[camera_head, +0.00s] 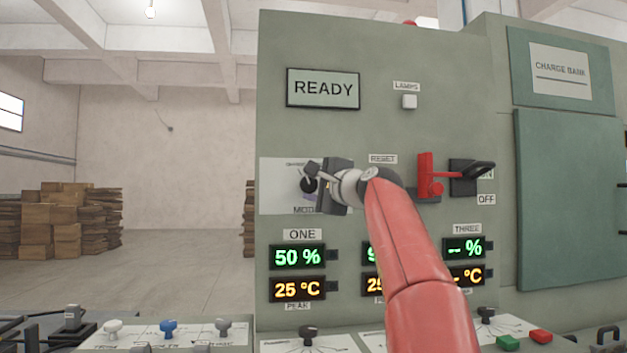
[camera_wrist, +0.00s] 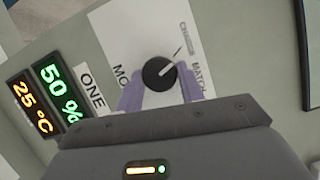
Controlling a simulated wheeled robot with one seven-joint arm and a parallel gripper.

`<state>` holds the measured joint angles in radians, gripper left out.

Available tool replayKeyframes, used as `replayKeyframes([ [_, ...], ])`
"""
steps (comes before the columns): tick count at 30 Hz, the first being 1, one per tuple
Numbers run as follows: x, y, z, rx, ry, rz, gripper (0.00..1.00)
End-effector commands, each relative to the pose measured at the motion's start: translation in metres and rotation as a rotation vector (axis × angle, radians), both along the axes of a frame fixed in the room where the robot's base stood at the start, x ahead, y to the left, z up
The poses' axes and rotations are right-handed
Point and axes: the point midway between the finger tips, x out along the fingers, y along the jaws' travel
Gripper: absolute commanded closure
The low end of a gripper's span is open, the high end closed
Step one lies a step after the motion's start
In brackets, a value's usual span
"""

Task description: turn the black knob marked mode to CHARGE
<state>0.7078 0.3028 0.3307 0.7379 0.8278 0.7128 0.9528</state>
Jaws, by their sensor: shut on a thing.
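The black mode knob (camera_head: 308,186) is on a white plate on the green-grey panel, partly behind my gripper (camera_head: 318,184). In the wrist view the knob (camera_wrist: 157,76) is round, with a white line pointing up and right. A printed tick and the faint word CHARGE (camera_wrist: 187,38) lie up and right of it. A second label, seemingly MATCH (camera_wrist: 202,80), is to its right. My gripper's fingers (camera_wrist: 161,93) are on either side of the knob and shut on it. The knob's lower edge is near the fingers, and part of the mode label is hidden.
Display pairs (camera_head: 298,257) sit below the knob. A sloped desk with several small knobs (camera_head: 168,327) runs along the bottom.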

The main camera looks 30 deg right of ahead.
Motion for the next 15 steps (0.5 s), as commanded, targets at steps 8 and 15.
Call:
replayKeyframes([
  [8, 0.0005, 0.0003, 0.001, -0.125, 0.036, 0.001, 0.85],
  [15, 0.0001, 0.0002, 0.0008, -0.166, 0.049, 0.001, 0.85],
])
